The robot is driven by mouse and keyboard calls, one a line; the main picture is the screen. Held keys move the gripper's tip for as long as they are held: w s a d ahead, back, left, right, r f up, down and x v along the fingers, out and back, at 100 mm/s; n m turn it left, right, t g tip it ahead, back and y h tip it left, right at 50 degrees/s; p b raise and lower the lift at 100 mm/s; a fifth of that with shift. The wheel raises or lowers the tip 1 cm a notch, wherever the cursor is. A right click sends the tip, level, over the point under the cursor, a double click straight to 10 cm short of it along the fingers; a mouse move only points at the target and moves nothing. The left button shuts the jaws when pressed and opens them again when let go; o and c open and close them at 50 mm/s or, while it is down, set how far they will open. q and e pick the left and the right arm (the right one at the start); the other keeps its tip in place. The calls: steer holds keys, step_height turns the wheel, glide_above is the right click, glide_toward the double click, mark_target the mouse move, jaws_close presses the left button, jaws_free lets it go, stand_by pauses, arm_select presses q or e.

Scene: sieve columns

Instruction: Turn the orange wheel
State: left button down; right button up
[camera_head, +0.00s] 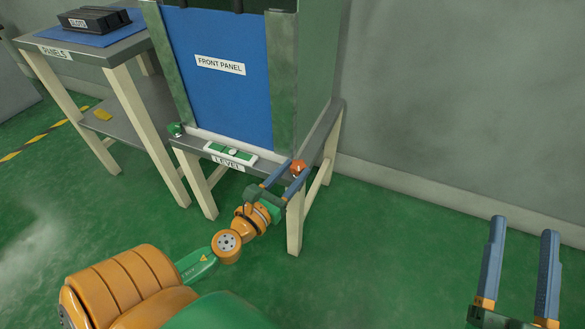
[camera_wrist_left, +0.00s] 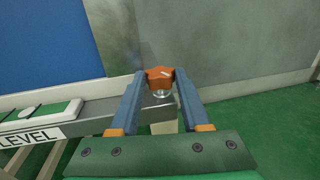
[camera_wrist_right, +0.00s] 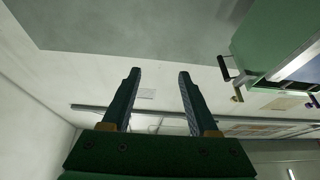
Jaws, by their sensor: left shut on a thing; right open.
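The orange wheel (camera_head: 298,167) is a small lobed knob at the front right corner of the stand under the blue front panel (camera_head: 218,80). It also shows in the left wrist view (camera_wrist_left: 159,75), on a short silver stem. My left gripper (camera_head: 284,173) is shut on the wheel, with one fingertip on each side of it (camera_wrist_left: 159,80). My right gripper (camera_head: 522,235) is open and empty, well to the right of the stand and away from it. Its fingers are apart in the right wrist view (camera_wrist_right: 157,80).
A green and white level (camera_head: 230,153) lies on the stand's front ledge, above a LEVEL label (camera_head: 232,162). A green knob (camera_head: 176,129) is at the ledge's left end. A side table (camera_head: 110,48) with a black block (camera_head: 95,20) stands left. Green floor around my right gripper is clear.

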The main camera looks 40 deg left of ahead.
arm_select(q)
steer(key=shift+c, duration=1.9)
jaws_free()
